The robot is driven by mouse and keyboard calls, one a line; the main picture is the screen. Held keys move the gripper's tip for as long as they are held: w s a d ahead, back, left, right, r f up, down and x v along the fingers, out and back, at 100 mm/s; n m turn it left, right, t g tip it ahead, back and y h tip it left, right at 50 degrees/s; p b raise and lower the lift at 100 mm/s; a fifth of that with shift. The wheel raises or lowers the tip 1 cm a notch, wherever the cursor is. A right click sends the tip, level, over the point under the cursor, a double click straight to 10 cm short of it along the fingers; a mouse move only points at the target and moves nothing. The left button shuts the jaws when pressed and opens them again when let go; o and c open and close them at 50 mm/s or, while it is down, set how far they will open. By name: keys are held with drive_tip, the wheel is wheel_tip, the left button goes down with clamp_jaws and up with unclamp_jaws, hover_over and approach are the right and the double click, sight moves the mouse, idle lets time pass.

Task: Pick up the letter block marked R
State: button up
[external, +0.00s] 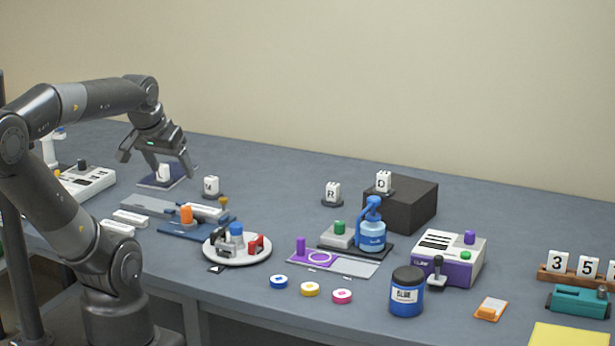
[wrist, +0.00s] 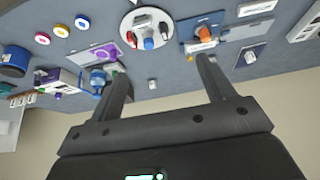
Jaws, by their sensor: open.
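The letter block marked R (external: 332,191) is white and stands upright on a small dark base, mid-table, left of the blue bottle. My gripper (external: 155,163) is open and empty, raised over the left back of the table, well left of the R block. In the wrist view its two fingers (wrist: 163,68) are spread wide with nothing between them at the tips. A small white block (wrist: 152,84) shows between and beyond the fingers there; its letter cannot be read.
A block marked M (external: 211,185) stands left of R. A block marked D (external: 384,181) sits on a black box (external: 412,205). The blue bottle (external: 371,232) stands close to R. A round white plate (external: 237,254) holds small items. The table behind R is clear.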

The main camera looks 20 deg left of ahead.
drive_tip(key=w+d+r, duration=0.1)
drive_tip(key=w+r, duration=0.1)
drive_tip(key=w, duration=0.4)
drive_tip(key=w+d+r, duration=0.1)
drive_tip(key=w+r, duration=0.2)
drive_tip(key=w, duration=0.4)
drive_tip(key=g, duration=0.2)
hover_over(333, 184)
drive_tip(key=s, duration=0.3)
wheel_tip(333, 184, down, 20)
drive_tip(key=x, duration=0.4)
drive_tip(key=shift+w+d+f, duration=0.1)
drive_tip(key=shift+d+f, duration=0.2)
drive_tip(key=shift+d, duration=0.1)
drive_tip(key=x, duration=0.5)
drive_tip(key=shift+w+a+f, duration=0.2)
drive_tip(key=shift+w+a, duration=0.05)
drive_tip(key=shift+a, duration=0.1)
drive_tip(key=shift+c, duration=0.3)
